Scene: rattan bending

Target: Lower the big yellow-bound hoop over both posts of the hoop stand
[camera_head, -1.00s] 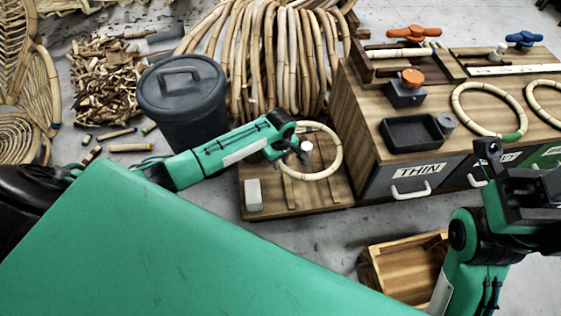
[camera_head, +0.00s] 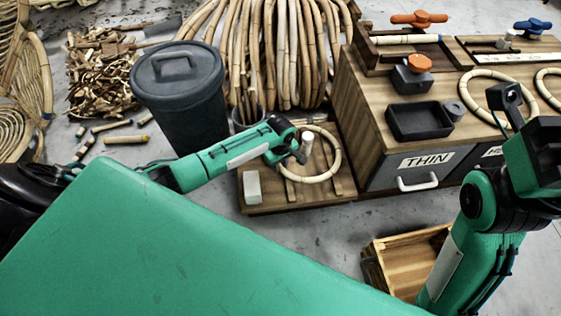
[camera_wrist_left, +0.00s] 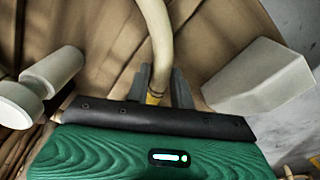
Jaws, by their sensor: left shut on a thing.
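The big hoop (camera_head: 338,160) is a pale rattan ring over the wooden hoop stand (camera_head: 325,197). My left gripper (camera_head: 296,152) is shut on it. In the left wrist view the fingers (camera_wrist_left: 160,95) close on the hoop (camera_wrist_left: 156,40) at its yellow binding (camera_wrist_left: 154,98). A pale round post (camera_head: 306,143) shows inside the ring's outline in the head view; I cannot tell whether the hoop is around it. A pale block (camera_head: 253,187) stands at the stand's left, outside the ring. My right gripper (camera_head: 510,100) is at the right edge; its fingers are unclear.
A grey lidded bin (camera_head: 180,95) stands left of the stand. A wooden cabinet (camera_head: 350,110) with a THIN drawer (camera_head: 415,168) is close on the right. An open wooden crate (camera_head: 405,265) sits on the floor in front. Bent canes (camera_head: 270,50) stand behind.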

